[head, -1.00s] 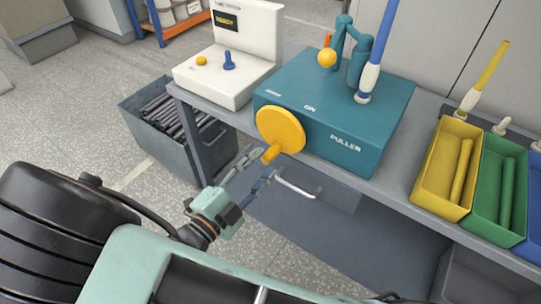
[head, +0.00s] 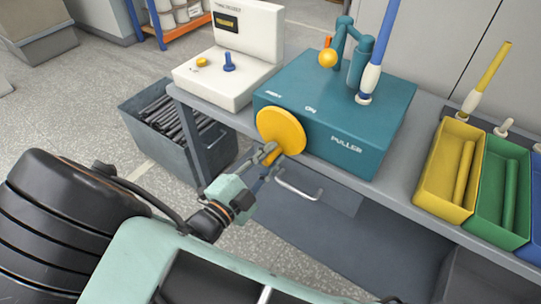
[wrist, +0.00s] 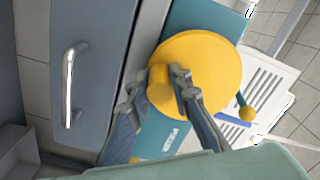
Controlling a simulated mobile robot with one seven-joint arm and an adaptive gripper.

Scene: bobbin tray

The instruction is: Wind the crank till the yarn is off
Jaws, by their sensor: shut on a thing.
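The crank is a yellow disc (head: 283,125) with a stubby yellow handle, on the front of the teal puller box (head: 370,118). My gripper (head: 270,160) is at the disc's lower front and shut on the handle. In the wrist view its two fingers sit on either side of the crank handle (wrist: 160,92), in front of the yellow disc (wrist: 212,62). A white bobbin with a tall blue upper part (head: 370,78) stands tilted on top of the puller. How much yarn is on it cannot be told.
A white console (head: 245,50) with a small display and blue knob stands left of the puller. Yellow (head: 432,197) and green (head: 489,224) trays lie right. A drawer handle (head: 297,189) sits below the bench edge. A grey bin (head: 175,150) of dark rods is left.

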